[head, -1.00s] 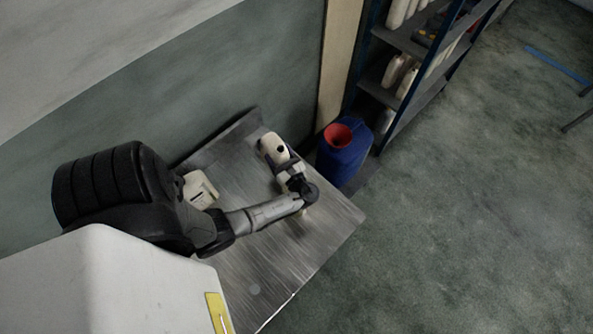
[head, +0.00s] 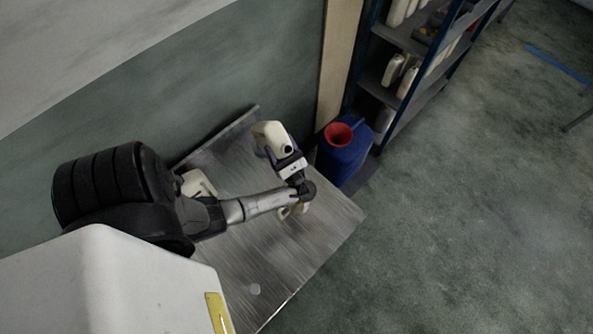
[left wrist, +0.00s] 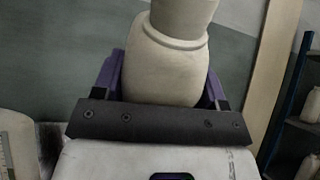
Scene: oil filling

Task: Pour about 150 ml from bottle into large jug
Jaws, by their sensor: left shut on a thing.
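My left gripper (head: 285,160) is shut on a cream-white bottle (head: 266,134). The bottle is above the metal table, with a dark round spot on its side facing my gripper. In the left wrist view the bottle (left wrist: 165,65) sits between the purple fingers, its rounded body and ringed neck showing. A cream container (head: 199,184), which may be the large jug, stands on the table left of the gripper, partly hidden by my arm. In the left wrist view a pale container with scale marks (left wrist: 14,145) shows at the left edge. My right gripper is not in view.
A blue drum (head: 345,165) with a red funnel-like top (head: 338,134) stands just past the table's right side. A shelf (head: 385,95) with pale containers is behind it. A small cream item (head: 290,210) shows under my wrist. The table's front (head: 300,260) is largely clear.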

